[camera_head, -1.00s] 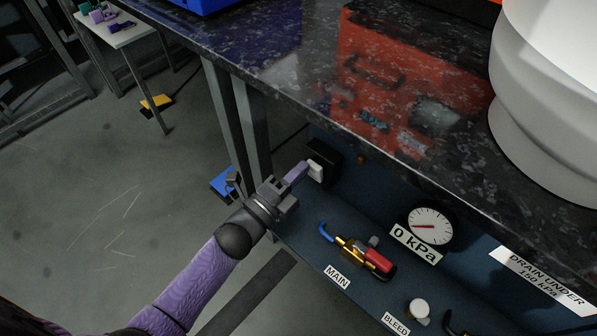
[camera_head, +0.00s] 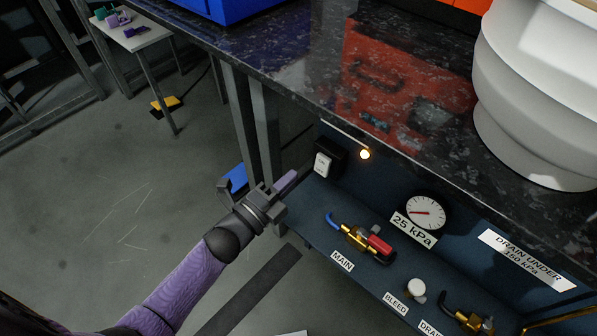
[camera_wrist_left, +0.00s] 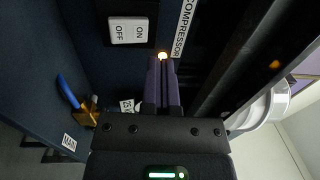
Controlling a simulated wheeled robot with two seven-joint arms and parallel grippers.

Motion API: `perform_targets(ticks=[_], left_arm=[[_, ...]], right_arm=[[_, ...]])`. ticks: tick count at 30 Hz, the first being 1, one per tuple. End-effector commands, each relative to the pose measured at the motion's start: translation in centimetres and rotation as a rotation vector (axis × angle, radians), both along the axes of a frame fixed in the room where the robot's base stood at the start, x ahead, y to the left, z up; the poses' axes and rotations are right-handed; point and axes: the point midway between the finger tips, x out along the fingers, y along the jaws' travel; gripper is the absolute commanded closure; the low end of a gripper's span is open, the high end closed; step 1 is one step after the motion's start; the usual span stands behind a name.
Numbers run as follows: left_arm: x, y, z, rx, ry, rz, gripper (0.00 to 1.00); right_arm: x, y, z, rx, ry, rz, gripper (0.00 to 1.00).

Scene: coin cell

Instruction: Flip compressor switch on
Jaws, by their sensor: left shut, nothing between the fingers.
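The compressor switch (camera_head: 323,165) is a white rocker on a black box under the counter. In the left wrist view the rocker (camera_wrist_left: 128,31) shows the words ON and OFF, beside a COMPRESSOR label (camera_wrist_left: 184,28). The gauge (camera_head: 426,212) reads above a 25 kPa sign (camera_head: 412,231). My right gripper is not in view.
The dark stone counter (camera_head: 300,75) overhangs the panel. A MAIN valve (camera_head: 362,240) with a red handle, a BLEED knob (camera_head: 416,288) and a drain valve (camera_head: 468,318) sit on the lower ledge. A metal leg (camera_head: 243,125) stands behind my gripper. Open floor lies left.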

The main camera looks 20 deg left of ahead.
Motion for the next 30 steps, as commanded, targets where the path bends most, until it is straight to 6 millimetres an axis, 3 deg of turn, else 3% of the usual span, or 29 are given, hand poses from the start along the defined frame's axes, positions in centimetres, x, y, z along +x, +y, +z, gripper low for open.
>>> perform_targets(ticks=[1,6,12,30], left_arm=[[-0.9,0.4,0.9,0.0,-0.002,0.0,1.0],[-4.2,1.6,1.3,0.001,-0.003,0.001,1.0],[-6.7,2.5,1.4,0.0,-0.002,0.001,1.0],[-7.1,2.6,1.3,0.0,-0.002,0.0,1.0]], right_arm=[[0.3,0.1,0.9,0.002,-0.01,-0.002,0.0],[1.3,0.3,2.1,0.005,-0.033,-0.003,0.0],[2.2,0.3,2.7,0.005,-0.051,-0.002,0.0],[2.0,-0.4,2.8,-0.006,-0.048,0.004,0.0]])
